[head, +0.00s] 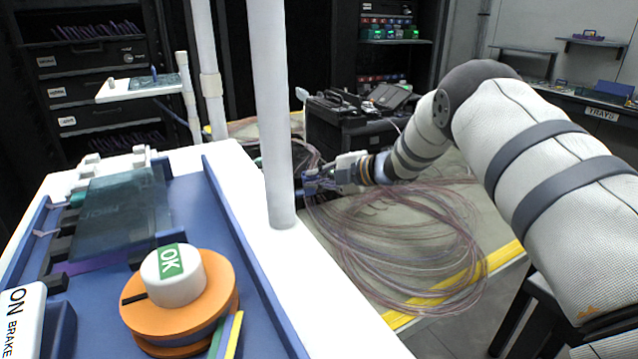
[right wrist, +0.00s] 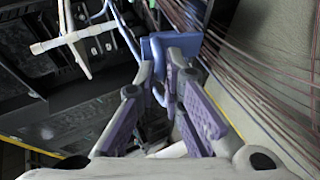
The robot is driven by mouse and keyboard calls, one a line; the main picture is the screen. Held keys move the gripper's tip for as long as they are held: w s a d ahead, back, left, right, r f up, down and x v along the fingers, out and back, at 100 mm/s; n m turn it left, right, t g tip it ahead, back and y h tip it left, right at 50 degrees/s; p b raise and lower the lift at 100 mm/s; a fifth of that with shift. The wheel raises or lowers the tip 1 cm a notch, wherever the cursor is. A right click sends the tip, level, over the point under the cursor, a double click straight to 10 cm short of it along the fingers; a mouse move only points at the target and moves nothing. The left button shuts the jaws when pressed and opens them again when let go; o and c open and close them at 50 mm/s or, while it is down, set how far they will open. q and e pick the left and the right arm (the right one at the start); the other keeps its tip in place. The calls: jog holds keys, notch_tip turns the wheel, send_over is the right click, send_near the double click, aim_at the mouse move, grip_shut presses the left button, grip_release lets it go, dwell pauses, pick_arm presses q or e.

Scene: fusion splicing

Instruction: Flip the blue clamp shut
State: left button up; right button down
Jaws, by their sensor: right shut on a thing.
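The blue clamp (head: 311,183) is a small blue piece beside the white pole, low behind the white table. In the right wrist view the blue clamp (right wrist: 152,46) is between and just past the fingertips. My right gripper (head: 325,180) reaches in from the right and is shut on the clamp. Its purple-padded fingers (right wrist: 172,75) cover part of the clamp in the right wrist view. I cannot tell how far the clamp is swung. My left gripper is not in view.
A white vertical pole (head: 268,110) stands just left of my right gripper. Loose coils of thin pinkish fibre (head: 410,250) spread below it over the floor. A blue tray with an orange knob (head: 180,305) fills the near left. A black splicer-like machine (head: 350,110) stands behind.

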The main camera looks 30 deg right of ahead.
jog(key=shift+w+m+g+b, duration=0.3)
jog(key=shift+w+g+b, duration=0.2)
jog(key=shift+g, duration=0.6)
jog(key=c, duration=1.7)
grip_release()
jog(key=shift+r, duration=0.1)
jog(key=v, duration=1.2)
jog(key=shift+s+a, duration=0.1)
